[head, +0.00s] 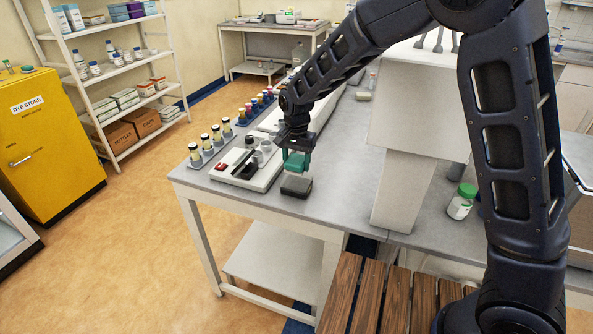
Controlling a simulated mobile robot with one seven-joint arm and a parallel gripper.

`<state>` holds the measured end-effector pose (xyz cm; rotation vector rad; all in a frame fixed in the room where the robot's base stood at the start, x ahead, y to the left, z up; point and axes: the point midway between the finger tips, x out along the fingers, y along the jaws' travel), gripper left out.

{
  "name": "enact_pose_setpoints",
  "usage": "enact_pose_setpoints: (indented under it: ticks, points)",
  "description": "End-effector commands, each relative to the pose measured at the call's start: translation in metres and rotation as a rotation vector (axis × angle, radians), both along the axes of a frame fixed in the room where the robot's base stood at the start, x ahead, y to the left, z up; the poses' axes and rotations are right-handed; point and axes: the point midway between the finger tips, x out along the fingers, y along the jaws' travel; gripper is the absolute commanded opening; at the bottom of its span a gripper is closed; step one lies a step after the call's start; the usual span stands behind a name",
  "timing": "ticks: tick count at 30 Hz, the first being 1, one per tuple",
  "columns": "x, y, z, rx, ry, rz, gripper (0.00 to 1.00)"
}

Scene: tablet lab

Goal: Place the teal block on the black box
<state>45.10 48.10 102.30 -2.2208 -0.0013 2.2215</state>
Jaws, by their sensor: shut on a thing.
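The teal block (294,163) is between the fingers of my gripper (295,154) in the head view, near the front edge of the grey table. My gripper points down and is shut on it. The black box (296,187) is a small dark box with a greyer top, on the table just below the teal block. The block appears right above the box; I cannot tell whether they touch. The fingertips are small in this view and partly hidden by the block.
A white tray (226,178) with dark and red items lies just left of the box. Rows of small bottles (216,134) stand behind it. A white hood-like column (401,190) rises to the right, with a green-capped jar (461,202) beyond it. Bare tabletop (340,190) lies between box and column.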

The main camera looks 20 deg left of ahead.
Motion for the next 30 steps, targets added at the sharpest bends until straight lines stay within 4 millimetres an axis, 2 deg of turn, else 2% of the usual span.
enact_pose_setpoints:
  ticks: [7, 20, 21, 24, 30]
  points:
    - [0.0, 0.0, -0.033, -0.002, 0.0, 0.0, 0.28]
    - [0.0, 0.0, -0.039, -0.001, 0.0, 0.0, 0.28]
    - [0.0, 0.0, -0.039, -0.001, 0.0, 0.001, 0.58]
    - [0.0, 0.0, -0.039, -0.001, 0.0, 0.001, 0.76]
    - [0.0, 0.0, -0.039, -0.001, 0.0, 0.0, 0.76]
